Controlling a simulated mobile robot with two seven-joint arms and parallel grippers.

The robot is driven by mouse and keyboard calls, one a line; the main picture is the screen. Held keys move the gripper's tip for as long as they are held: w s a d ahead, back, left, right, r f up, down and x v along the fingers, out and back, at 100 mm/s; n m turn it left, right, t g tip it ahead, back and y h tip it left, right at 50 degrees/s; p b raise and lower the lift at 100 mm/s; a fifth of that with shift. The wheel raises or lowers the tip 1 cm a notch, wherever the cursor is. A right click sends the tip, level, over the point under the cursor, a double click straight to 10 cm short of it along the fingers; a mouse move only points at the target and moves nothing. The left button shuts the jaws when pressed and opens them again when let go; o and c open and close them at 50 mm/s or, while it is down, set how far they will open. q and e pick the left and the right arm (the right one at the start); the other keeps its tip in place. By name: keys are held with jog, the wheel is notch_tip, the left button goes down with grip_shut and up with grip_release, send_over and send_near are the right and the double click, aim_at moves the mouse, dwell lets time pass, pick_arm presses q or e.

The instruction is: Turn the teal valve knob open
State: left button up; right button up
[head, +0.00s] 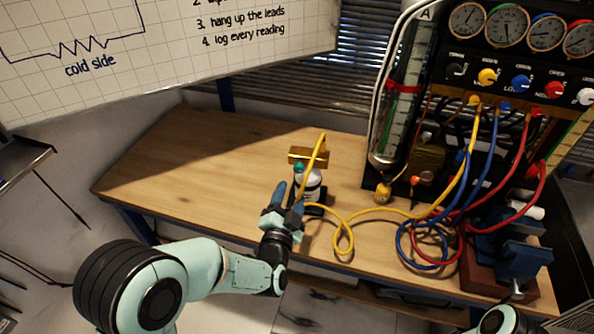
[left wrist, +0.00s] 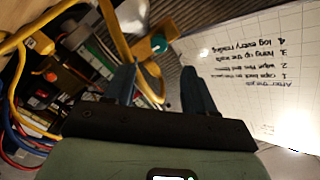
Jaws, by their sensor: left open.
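The teal valve knob (head: 299,167) is small and sits at the front of a brass block (head: 316,157) on the wooden bench. The knob also shows in the left wrist view (left wrist: 158,44), beyond and between my fingertips. My left gripper (head: 289,187) is open, its two blue fingers pointing toward the knob with a gap before it. Nothing is between the fingers. A white cylinder (head: 311,188) stands just below the brass block, partly hidden by the gripper and a yellow hose. My right gripper is not in view.
The yellow hose (head: 344,240) loops right of my left gripper. Blue and red hoses (head: 425,262) tangle near a blue vise (head: 510,255). A gauge panel (head: 500,60) stands at the right. The bench's left part (head: 180,160) is clear.

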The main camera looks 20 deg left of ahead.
aim_at(298, 170)
pick_arm(q)
jog(key=w, duration=0.3)
jog(key=w+p, duration=0.1)
jog(key=w, duration=0.5)
jog(key=shift+a, duration=0.25)
grip_shut()
